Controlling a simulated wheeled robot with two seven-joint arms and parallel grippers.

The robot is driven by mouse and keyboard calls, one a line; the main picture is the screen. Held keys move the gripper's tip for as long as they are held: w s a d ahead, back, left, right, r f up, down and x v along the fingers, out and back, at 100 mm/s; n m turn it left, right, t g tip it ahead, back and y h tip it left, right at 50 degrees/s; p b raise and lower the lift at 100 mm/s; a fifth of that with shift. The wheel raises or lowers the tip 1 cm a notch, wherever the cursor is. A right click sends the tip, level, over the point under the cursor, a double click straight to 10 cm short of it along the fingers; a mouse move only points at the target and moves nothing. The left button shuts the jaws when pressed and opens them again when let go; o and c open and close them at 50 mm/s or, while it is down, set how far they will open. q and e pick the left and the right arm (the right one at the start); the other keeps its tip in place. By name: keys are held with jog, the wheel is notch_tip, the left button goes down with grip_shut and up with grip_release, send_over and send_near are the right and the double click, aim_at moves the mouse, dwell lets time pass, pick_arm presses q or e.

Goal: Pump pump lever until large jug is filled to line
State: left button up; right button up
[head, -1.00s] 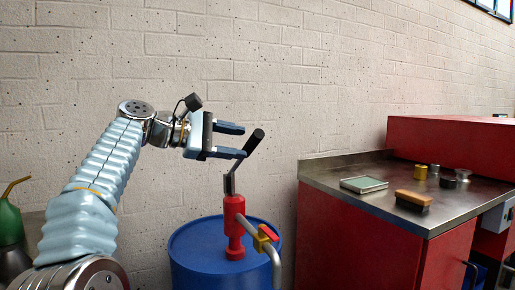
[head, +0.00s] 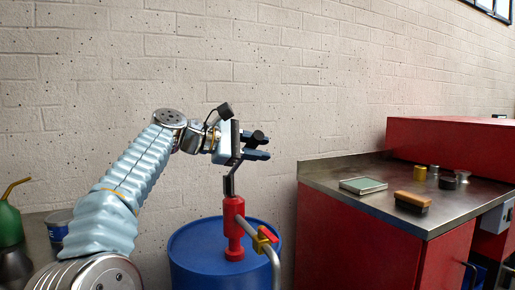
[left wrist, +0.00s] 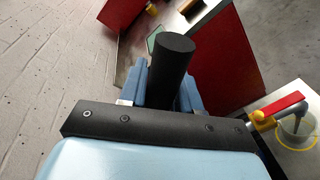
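The pump lever (head: 230,183) rises from the red hand pump (head: 234,225) on the blue drum (head: 200,258), with a black cylindrical grip at its top. My left gripper (head: 257,147) has its blue fingers on either side of that grip and appears shut on it. The left wrist view shows the black grip (left wrist: 168,70) standing between the fingers. A container under the spout, likely the large jug (left wrist: 297,128), shows at the right of the left wrist view with a yellow ring; its fill level is unclear. My right gripper is out of view.
The pump's spout has a red-handled yellow valve (head: 267,236). A red cabinet with a metal top (head: 340,178) stands to the right, holding a tray, a brush and small cylinders. A green can (head: 10,222) is at far left. A brick wall is behind.

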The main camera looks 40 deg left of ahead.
pick_arm(q)
grip_shut()
jog(key=f+b, duration=0.1)
jog(key=b, duration=0.1)
jog(key=d+f+m+b, duration=0.1)
jog(key=f+b, duration=0.1)
jog(key=s+d+f+m+b, duration=0.1)
jog(key=b, duration=0.1)
jog(key=shift+f+y, duration=0.25)
jog(key=shift+y, duration=0.05)
jog(key=o, duration=0.9)
grip_release()
jog(key=shift+c, duration=0.2)
jog(key=shift+s, duration=0.1)
jog(key=v, duration=1.3)
jog(key=shift+s+p, duration=0.3)
jog(key=shift+s, duration=0.15)
